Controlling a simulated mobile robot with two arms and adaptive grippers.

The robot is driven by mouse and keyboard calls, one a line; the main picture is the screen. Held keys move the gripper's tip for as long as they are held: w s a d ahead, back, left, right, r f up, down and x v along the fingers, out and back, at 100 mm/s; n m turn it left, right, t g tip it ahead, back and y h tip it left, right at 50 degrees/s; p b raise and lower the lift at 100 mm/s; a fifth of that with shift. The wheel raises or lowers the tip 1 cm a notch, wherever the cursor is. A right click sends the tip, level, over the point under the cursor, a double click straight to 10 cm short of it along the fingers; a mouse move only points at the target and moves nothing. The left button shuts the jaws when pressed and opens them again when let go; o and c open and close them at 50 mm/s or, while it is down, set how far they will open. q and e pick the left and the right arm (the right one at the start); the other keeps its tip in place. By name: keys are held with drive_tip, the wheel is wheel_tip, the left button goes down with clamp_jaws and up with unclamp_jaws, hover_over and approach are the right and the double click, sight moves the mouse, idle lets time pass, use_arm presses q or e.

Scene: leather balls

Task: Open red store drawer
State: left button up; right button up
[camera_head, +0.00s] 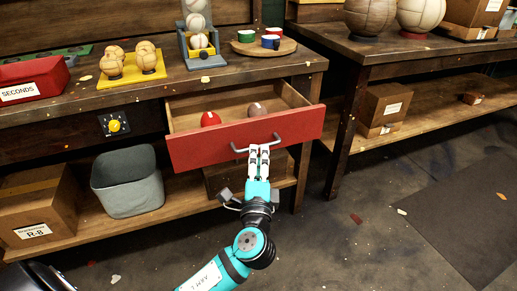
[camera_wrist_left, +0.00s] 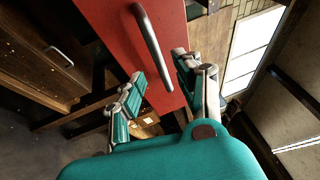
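The red store drawer (camera_head: 215,145) is pulled out from under the workbench, its wooden inside showing. A red ball (camera_head: 210,118) and a brownish ball (camera_head: 257,109) lie in it. A metal bar handle (camera_head: 240,149) is on its red front, and the handle also shows in the left wrist view (camera_wrist_left: 151,42). My left gripper (camera_head: 258,150) is at the handle's right part, seen from above. In the left wrist view its fingers (camera_wrist_left: 160,72) are apart, with a gap between them and the handle's end in that gap. Contact with the handle is unclear. My right gripper is not in view.
The workbench (camera_head: 150,85) carries baseballs on a yellow tray (camera_head: 130,79), a red SECONDS box (camera_head: 32,86) and cups on a round board (camera_head: 264,48). A grey bin (camera_head: 128,184) and a cardboard box (camera_head: 40,205) stand on the lower shelf. The floor right of my arm is mostly clear.

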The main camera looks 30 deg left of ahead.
use_arm(q)
drive_tip(key=v, duration=0.7)
drive_tip(key=shift+s, duration=0.3)
drive_tip(key=shift+d, duration=0.1)
